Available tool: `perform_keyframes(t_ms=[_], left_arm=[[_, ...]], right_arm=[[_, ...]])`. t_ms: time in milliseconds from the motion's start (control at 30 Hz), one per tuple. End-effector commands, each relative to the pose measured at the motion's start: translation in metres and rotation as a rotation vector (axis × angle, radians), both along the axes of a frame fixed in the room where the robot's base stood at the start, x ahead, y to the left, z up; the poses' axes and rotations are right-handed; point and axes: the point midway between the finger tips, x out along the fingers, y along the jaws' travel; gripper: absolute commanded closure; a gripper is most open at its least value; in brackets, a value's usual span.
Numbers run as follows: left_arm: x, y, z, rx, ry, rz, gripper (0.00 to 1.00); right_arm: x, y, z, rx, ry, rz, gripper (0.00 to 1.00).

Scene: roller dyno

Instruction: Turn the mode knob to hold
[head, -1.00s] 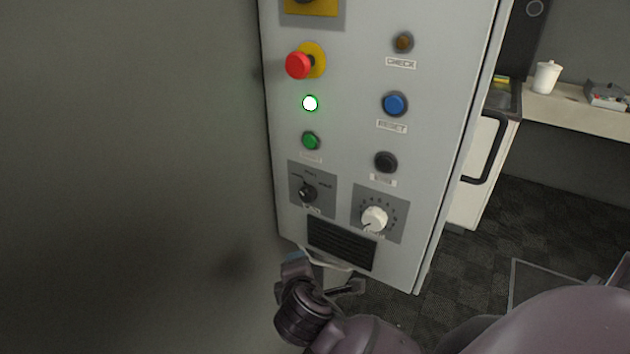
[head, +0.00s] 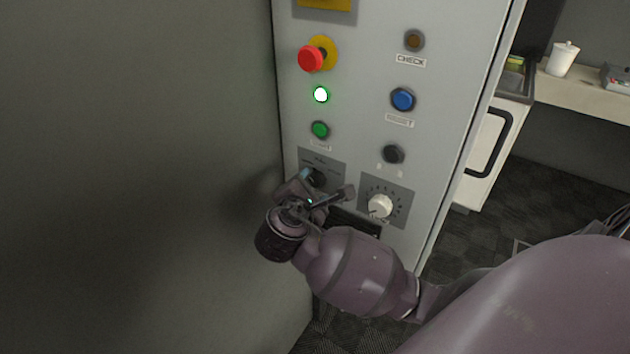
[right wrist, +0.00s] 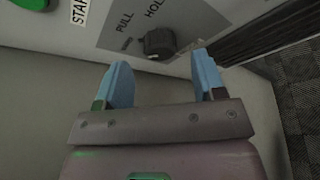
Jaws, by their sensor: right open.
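The mode knob (right wrist: 160,42) is a small black knob on a grey plate low on the panel. In the head view the knob (head: 316,177) is partly hidden by my gripper. My right gripper (right wrist: 164,82) is open, its two blue fingertips apart and aimed at the knob. The knob appears beyond the tips, between them, not gripped. The right gripper (head: 328,182) also shows in the head view. My left gripper is not in view.
A white dial (head: 380,206) sits right of the knob, above a black vent (right wrist: 270,35). Higher are a green button (head: 320,130), a black button (head: 393,154), a blue button (head: 402,99) and a red mushroom button (head: 311,59). A plain wall (head: 130,180) stands close on the left.

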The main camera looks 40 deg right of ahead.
Motion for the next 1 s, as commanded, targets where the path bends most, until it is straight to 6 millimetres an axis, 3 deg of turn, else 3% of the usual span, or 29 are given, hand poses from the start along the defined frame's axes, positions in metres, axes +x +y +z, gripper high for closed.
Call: perform_keyframes(t_ms=[300, 667, 900, 1000], left_arm=[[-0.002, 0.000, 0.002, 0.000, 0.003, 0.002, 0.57], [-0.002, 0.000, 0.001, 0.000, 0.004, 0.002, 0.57], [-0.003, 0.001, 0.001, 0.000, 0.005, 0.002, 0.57], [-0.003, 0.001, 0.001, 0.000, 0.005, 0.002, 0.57]], right_arm=[[0.019, -0.024, -0.008, 0.001, -0.001, 0.000, 0.37], [0.021, -0.027, -0.009, 0.002, -0.001, 0.000, 0.38], [0.021, -0.026, -0.009, 0.002, -0.001, 0.000, 0.75], [0.021, -0.026, -0.010, 0.002, -0.001, 0.000, 0.86]])
